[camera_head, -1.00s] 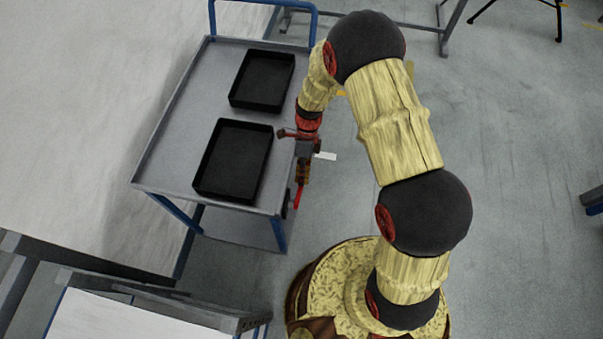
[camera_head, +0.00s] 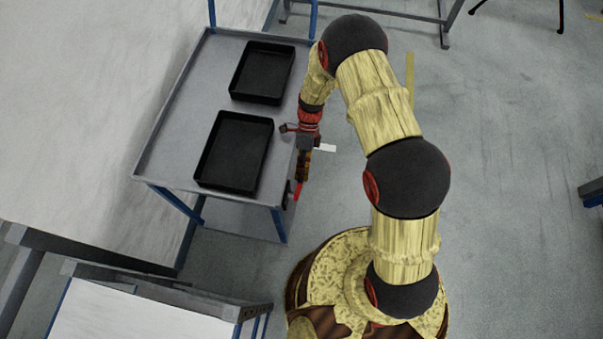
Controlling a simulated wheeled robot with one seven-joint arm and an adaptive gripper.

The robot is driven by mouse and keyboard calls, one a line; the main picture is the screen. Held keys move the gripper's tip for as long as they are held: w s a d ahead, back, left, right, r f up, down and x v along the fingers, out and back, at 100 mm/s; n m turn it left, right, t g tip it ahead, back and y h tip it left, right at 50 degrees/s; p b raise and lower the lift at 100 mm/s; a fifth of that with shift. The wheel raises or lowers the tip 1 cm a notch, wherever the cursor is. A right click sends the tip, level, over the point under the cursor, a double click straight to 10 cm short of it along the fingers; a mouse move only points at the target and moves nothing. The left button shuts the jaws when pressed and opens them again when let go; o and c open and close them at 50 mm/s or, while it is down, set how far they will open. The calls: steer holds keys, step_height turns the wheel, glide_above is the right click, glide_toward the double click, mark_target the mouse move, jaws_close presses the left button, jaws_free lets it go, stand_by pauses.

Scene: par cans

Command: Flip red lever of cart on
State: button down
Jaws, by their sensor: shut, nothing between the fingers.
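The cart (camera_head: 160,150) is a grey flat-topped trolley with blue legs, left of my arm. Its red lever (camera_head: 297,192) shows as a small red piece at the cart's near right corner, beside a dark mount. My gripper (camera_head: 303,178) points down along the cart's right edge, just above the lever in the picture. It is shut and empty. The fingertips are small and partly merge with the lever, so I cannot tell whether they touch it.
Two black trays (camera_head: 233,152) (camera_head: 262,72) lie on the cart top. A grey-framed table (camera_head: 140,310) with a white top stands at the lower left. A metal frame (camera_head: 400,18) stands at the back.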

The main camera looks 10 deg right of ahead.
stand_by(0.3)
steer(key=shift+r+p, duration=0.7)
steer(key=shift+r, duration=0.1)
